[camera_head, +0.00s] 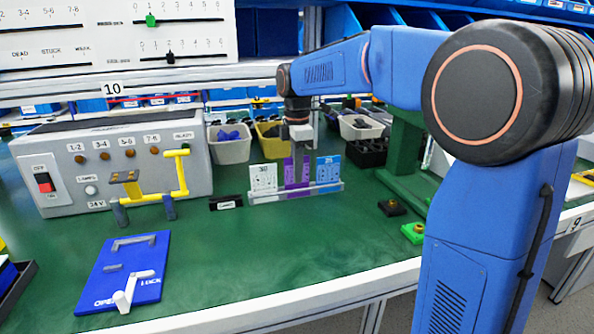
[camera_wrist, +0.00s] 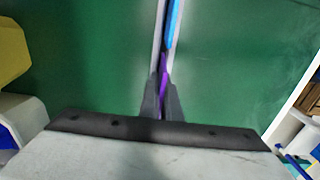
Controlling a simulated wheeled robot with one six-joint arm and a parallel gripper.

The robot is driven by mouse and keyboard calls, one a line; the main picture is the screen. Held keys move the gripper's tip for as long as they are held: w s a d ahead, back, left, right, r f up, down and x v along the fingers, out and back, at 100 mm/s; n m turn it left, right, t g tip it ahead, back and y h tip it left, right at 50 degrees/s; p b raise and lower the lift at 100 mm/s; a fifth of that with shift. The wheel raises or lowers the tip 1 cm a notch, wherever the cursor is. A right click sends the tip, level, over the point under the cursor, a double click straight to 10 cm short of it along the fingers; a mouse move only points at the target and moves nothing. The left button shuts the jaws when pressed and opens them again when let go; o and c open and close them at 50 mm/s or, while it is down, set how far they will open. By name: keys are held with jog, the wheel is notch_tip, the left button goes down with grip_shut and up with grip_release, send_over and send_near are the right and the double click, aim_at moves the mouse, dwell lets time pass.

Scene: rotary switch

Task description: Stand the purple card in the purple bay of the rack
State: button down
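The low grey rack (camera_head: 268,197) stands on the green bench, with a white card at its left, purple in the middle and a blue card (camera_head: 328,169) at its right. The purple card (camera_head: 291,175) is upright at the middle bay, its lower edge behind the rack's front rail. Whether it rests on the bay floor is hidden. My gripper (camera_head: 301,154) is directly above, pointing down. In the wrist view, the fingers (camera_wrist: 161,103) are closed together with a thin purple edge (camera_wrist: 163,77) between them, in line with the rack.
A grey control box (camera_head: 110,165) with a yellow handle stands left of the rack. A blue plate (camera_head: 125,270) with a white lever lies at front left. Bins (camera_head: 230,147) stand behind. A green button block (camera_head: 413,233) is to the right. The bench front is clear.

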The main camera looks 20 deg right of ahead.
jog(key=shift+f, duration=0.5)
jog(key=c, duration=1.9)
grip_release()
jog(key=shift+r, duration=0.1)
notch_tip(320, 180, up, 17)
jog(key=shift+r, duration=0.1)
jog(key=shift+r, duration=4.45)
